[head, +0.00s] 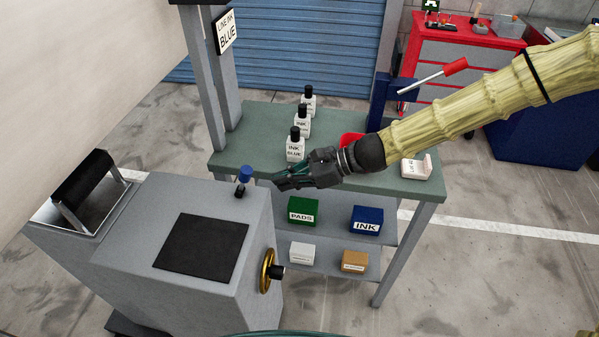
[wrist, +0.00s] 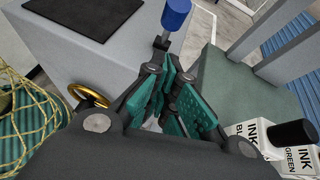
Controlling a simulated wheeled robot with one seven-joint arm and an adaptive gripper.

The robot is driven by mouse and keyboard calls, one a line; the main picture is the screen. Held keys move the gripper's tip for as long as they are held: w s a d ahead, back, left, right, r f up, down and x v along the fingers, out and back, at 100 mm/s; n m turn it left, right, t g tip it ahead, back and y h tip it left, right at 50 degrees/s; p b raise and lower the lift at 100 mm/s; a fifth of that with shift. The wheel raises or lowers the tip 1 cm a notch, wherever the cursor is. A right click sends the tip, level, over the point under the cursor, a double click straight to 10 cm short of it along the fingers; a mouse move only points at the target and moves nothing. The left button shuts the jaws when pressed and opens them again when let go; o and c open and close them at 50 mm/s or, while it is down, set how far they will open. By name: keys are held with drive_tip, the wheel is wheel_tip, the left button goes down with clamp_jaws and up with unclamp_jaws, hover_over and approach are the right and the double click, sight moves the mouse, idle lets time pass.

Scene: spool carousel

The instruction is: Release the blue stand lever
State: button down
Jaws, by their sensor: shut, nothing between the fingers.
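A short lever with a blue knob (head: 246,174) stands upright on the top of a grey cabinet (head: 190,190), near its back right corner.
Ink bottles (head: 295,148) stand on the green bench (head: 250,125) behind my gripper. Labelled boxes, including a green PADS box (head: 303,211), sit on the shelf below. A brass handwheel (head: 267,270) projects from the cabinet's right side. A black pad (head: 202,247) covers part of its top.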

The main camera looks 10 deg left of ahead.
sight(245, 180)
drive_tip(key=shift+s+a+r+p, duration=0.1)
drive_tip(key=shift+a+r+p, duration=0.15)
drive_tip(key=shift+a, duration=0.4)
drive_tip(key=shift+s+a+r+p, duration=0.15)
drive_tip(key=shift+a+p, duration=0.05)
drive_tip(key=shift+a, duration=0.5)
drive_tip(key=shift+s+a+r+p, duration=0.1)
drive_tip(key=shift+a+r+p, duration=0.15)
drive_tip(key=shift+a, duration=0.4)
